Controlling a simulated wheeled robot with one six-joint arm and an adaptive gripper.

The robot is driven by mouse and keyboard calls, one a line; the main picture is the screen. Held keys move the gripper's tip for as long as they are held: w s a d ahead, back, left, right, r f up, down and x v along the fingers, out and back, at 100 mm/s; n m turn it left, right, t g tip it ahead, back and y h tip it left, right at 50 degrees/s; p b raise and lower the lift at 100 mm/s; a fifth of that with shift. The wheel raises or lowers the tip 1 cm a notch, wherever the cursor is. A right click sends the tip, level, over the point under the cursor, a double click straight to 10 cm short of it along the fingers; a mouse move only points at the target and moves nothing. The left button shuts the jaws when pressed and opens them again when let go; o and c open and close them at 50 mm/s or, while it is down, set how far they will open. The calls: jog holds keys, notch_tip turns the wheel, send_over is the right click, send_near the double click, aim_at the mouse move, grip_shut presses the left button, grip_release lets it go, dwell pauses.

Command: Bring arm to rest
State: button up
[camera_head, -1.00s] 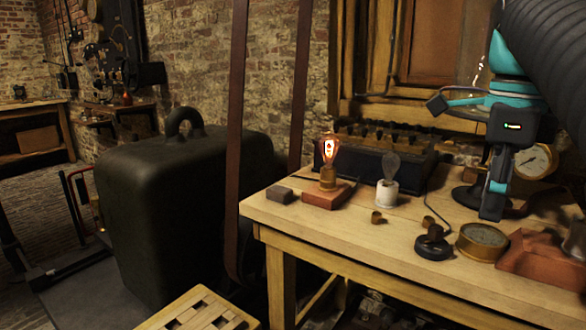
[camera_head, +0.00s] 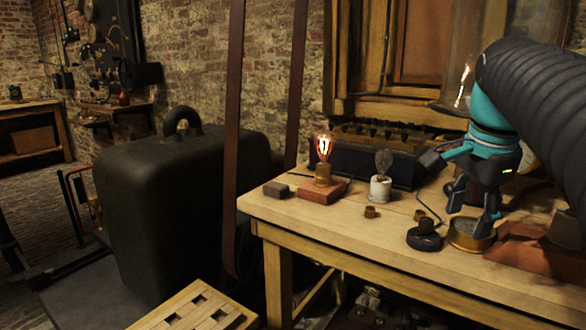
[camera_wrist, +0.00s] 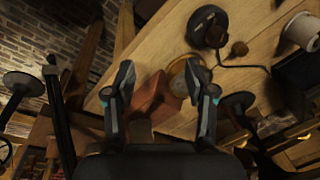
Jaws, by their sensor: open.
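My gripper (camera_head: 470,217) is over the right part of the wooden workbench (camera_head: 340,238) in the head view. Its fingers point down and are spread apart, with nothing visible between them. One fingertip overlaps the round brass gauge (camera_head: 462,236) in the picture; I cannot tell whether they touch. In the wrist view the open fingers (camera_wrist: 162,85) frame a reddish-brown block (camera_wrist: 147,98) and part of the brass gauge (camera_wrist: 181,75).
A lit bulb (camera_head: 324,147) on a wooden base and an unlit bulb (camera_head: 383,160) in a white holder stand on the bench. A black round-based piece (camera_head: 424,238) is close left of the gripper. A large dark case (camera_head: 170,205) stands left of the bench.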

jog(key=s+a+f+n+t, duration=0.1)
jog(key=s+a+f+n, duration=0.5)
jog(key=f, duration=0.4)
jog(key=s+a+f+n+t, duration=0.2)
jog(key=s+a+f+n, duration=0.4)
jog(key=f+n, duration=0.3)
jog(key=shift+f+t+y, duration=0.3)
jog(key=shift+f+y, duration=0.1)
jog(key=shift+f, duration=0.15)
